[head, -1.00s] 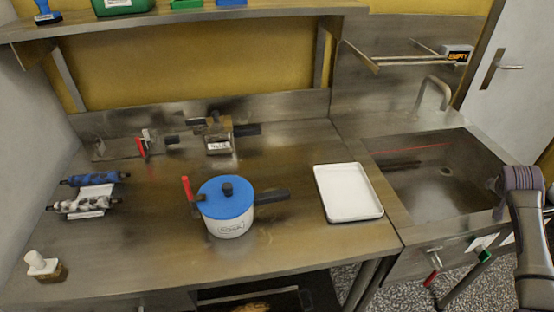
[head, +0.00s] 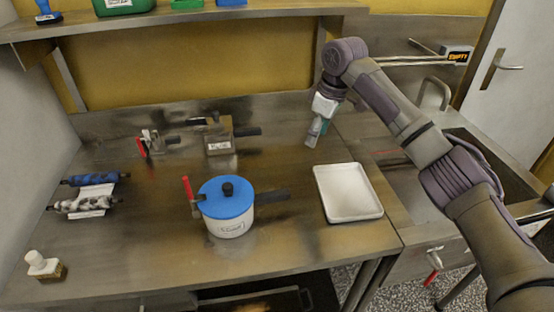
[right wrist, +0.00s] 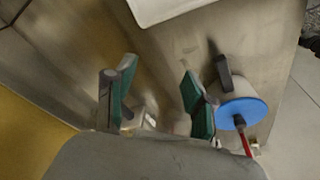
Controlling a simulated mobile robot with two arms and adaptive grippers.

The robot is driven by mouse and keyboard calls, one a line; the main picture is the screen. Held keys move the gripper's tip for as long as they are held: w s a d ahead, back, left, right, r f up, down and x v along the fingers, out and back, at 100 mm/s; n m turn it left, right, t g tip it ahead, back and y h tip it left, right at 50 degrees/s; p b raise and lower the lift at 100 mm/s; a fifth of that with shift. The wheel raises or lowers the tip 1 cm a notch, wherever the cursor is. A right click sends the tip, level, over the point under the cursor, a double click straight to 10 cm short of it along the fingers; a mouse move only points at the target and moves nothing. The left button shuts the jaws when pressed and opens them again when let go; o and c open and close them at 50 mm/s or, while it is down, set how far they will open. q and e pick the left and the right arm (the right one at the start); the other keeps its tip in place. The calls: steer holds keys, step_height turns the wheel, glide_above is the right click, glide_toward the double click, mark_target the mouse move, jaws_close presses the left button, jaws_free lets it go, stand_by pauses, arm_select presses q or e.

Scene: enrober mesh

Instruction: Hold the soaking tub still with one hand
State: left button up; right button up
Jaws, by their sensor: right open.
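The soaking tub appears to be the white pot with a blue lid (head: 226,208) in the middle of the steel table. My left gripper is not in view.
A white tray (head: 347,192) lies right of the tub. A labelled box with a dark handle (head: 218,136) and a red-handled clamp (head: 152,144) stand at the back. The table front is clear.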

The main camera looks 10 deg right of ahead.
mark_target(277, 192)
steer(key=s+a+f+n+g+h, duration=0.1)
steer(key=s+a+n, duration=0.3)
steer(key=a+n, duration=0.15)
steer(key=s+a+n+g, duration=0.1)
steer(key=s+a+n, duration=0.3)
steer(key=a, duration=0.2)
step_height(277, 192, down, 12)
steer(key=shift+w, duration=0.15)
jaws_close()
stand_by(0.4)
